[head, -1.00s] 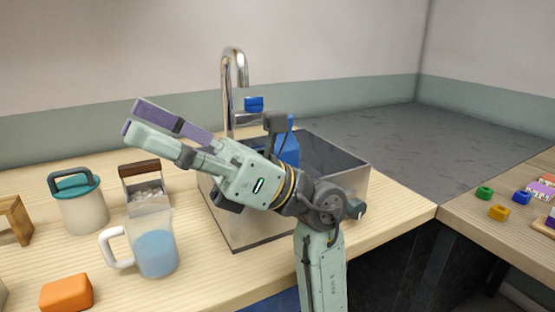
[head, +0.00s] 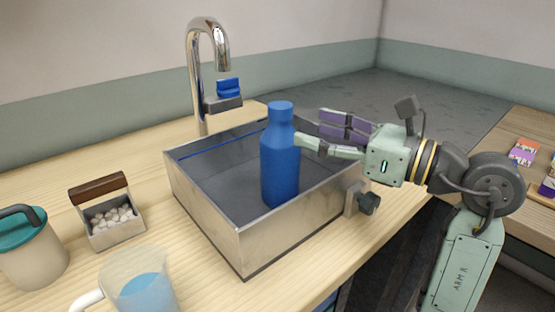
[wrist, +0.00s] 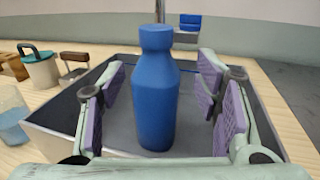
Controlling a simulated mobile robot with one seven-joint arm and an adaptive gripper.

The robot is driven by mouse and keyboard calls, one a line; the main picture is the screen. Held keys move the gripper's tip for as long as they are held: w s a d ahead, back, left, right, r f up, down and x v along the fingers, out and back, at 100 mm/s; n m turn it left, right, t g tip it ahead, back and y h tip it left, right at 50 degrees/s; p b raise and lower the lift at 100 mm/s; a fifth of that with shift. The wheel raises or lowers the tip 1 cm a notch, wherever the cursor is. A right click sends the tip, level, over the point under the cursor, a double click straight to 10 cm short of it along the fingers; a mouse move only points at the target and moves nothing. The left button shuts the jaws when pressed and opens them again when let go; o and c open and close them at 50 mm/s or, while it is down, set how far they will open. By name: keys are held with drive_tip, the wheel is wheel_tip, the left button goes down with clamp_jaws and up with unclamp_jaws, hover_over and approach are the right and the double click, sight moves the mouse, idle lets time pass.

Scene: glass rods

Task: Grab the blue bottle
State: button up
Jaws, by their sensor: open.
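The blue bottle (head: 281,160) stands upright in the metal sink basin (head: 240,245), its neck above the rim. My gripper (head: 322,132) is just right of the bottle in the head view, at the height of its upper body, with its fingers pointing left toward it. In the wrist view the bottle (wrist: 156,95) stands between the two open fingers (wrist: 158,105), with a visible gap on each side. The gripper is open and holds nothing.
A chrome faucet (head: 194,70) with a blue item on a small ledge (head: 228,88) rises behind the sink. Left are a caddy of white pieces (head: 107,215), a teal-lidded canister (head: 30,250) and a clear pitcher (head: 140,285). A knob (head: 368,203) sticks out at the sink's right.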

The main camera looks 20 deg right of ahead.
sight(290, 126)
drive_tip(key=p+x, duration=0.1)
drive_tip(key=x, duration=0.2)
drive_tip(key=p+x, duration=0.1)
drive_tip(key=x, duration=0.3)
drive_tip(key=shift+w+a+f, duration=0.1)
drive_tip(key=shift+a+f, duration=0.15)
drive_tip(key=shift+a, duration=0.1)
drive_tip(key=shift+c, duration=0.2)
clamp_jaws()
idle(0.6)
